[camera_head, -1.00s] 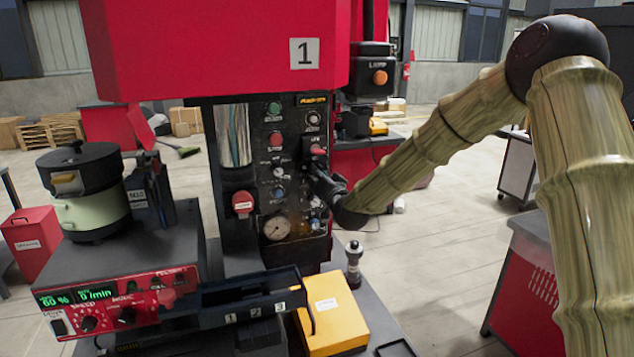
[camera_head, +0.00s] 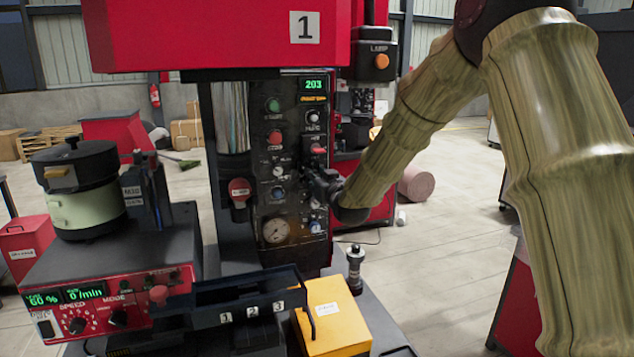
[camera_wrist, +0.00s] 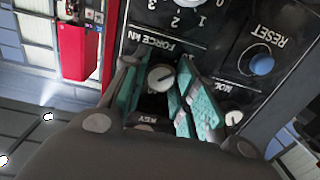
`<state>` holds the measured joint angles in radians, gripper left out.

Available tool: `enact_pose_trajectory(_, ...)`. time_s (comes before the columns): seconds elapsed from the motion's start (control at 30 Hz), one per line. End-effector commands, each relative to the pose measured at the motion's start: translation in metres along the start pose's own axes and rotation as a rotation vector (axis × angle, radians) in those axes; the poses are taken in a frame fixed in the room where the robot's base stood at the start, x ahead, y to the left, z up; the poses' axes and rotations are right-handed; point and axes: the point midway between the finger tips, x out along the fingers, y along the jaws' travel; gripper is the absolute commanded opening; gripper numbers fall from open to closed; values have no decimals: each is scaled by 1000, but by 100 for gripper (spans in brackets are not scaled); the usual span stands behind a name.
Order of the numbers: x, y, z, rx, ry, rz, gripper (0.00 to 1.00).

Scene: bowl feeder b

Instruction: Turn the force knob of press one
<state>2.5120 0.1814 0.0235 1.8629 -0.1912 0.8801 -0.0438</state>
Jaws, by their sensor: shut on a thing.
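Press one (camera_head: 304,27) is the red machine marked 1, with a dark control panel (camera_head: 291,222) of buttons, knobs and a gauge. In the wrist view the panel is upside down, and the round force knob (camera_wrist: 161,77) sits by the label FORCE kN. My gripper (camera_wrist: 160,85) has its teal-padded fingers on either side of this knob, shut on it. In the head view my gripper (camera_head: 316,182) is at the right edge of the panel and hides the knob. The green display (camera_head: 313,85) reads 203.
A blue RESET button (camera_wrist: 262,64) and a numbered selector (camera_wrist: 190,3) are close to the fingers. A lamp box (camera_head: 378,62) juts out at upper right. A feeder with a pot (camera_head: 88,215), a black rail (camera_head: 247,290) and a yellow box (camera_head: 331,318) stand in front.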

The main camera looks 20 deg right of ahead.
Motion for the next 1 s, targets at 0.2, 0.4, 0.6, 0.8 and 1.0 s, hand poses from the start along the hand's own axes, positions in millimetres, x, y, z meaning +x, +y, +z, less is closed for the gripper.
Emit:
enact_pose_trajectory(0.2,0,1,1,-16,-2,2,5)
enact_pose_trajectory(0.4,0,1,0,-16,-2,2,4)
enact_pose_trajectory(0.6,0,1,0,-16,-1,2,50)
enact_pose_trajectory(0.8,0,0,0,-15,-1,1,51)
enact_pose_trajectory(1.0,-4,0,0,-15,-1,1,51)
